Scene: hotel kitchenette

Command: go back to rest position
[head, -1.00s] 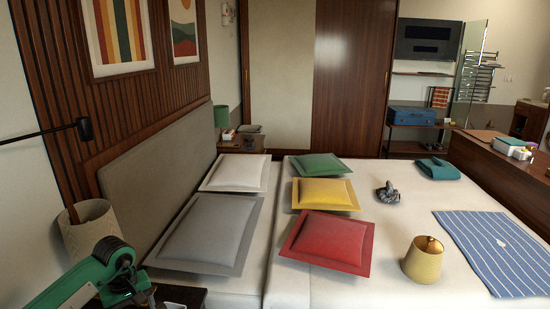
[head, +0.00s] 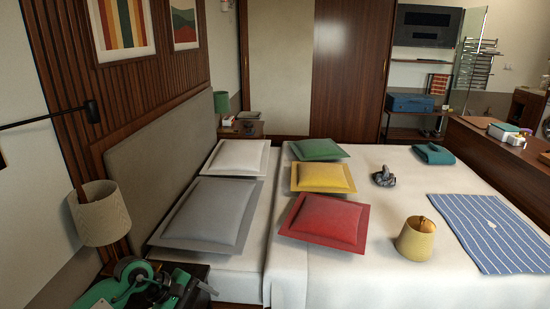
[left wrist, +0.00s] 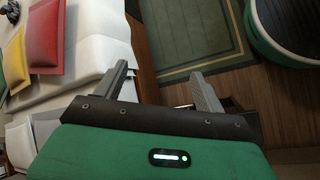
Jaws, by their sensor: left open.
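My left arm comes in at the bottom left of the head view, green and black, low in front of the dark nightstand and beside the lamp. In the left wrist view my left gripper (left wrist: 164,82) has its two grey fingers spread wide, with nothing between them. Past the fingers are the side of the white bed, a strip of wood floor and a green-bordered rug. My right gripper is in neither view.
The bed (head: 410,185) fills the middle, with grey, white, green, yellow and red pillows. A yellow lampshade-like object (head: 415,239) and a blue striped cloth (head: 490,232) lie on it. A table lamp (head: 100,213) stands close to my left arm.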

